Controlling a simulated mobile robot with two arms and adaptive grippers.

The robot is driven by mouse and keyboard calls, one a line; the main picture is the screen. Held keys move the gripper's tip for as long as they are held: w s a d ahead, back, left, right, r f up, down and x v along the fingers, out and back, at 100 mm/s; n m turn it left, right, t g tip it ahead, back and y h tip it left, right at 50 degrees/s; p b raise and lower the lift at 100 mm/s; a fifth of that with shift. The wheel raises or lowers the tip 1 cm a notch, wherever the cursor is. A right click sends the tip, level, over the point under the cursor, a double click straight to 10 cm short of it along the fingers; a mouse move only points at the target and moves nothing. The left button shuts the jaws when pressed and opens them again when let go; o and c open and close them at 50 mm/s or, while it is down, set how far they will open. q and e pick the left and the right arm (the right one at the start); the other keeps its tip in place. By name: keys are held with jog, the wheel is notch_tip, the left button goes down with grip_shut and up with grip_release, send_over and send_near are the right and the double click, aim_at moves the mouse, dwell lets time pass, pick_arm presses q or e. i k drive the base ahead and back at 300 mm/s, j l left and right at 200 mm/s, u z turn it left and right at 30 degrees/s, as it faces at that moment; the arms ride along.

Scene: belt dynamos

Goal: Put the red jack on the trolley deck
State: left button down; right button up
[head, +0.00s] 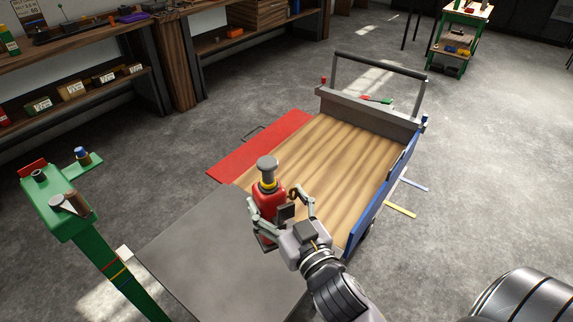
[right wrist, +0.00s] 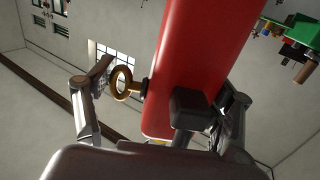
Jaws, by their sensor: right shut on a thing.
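The red jack (head: 268,200) has a red body, a yellow collar and a grey round head. My right gripper (head: 282,212) is shut on it and holds it upright. In the head view it shows over the near left part of the trolley deck (head: 345,150); I cannot tell whether its base touches anything. In the right wrist view the red jack (right wrist: 205,60) fills the middle between the fingers of my right gripper (right wrist: 160,105), with a brass ring on its side. The deck is ribbed wood and looks bare. My left gripper is not in view.
A red side panel (head: 258,145) is folded down on the trolley's left, and a blue side panel (head: 380,195) stands on its right. A grey plate (head: 205,250) lies at the near end. A green stand (head: 75,205) with small items is at the left.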

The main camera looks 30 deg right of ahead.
aim_at(324, 172)
jog(key=i+l+u, duration=0.1)
jog(key=l+u, duration=0.6)
jog(key=l, duration=0.7)
jog(key=i+l, duration=0.1)
jog(key=l, duration=0.55)
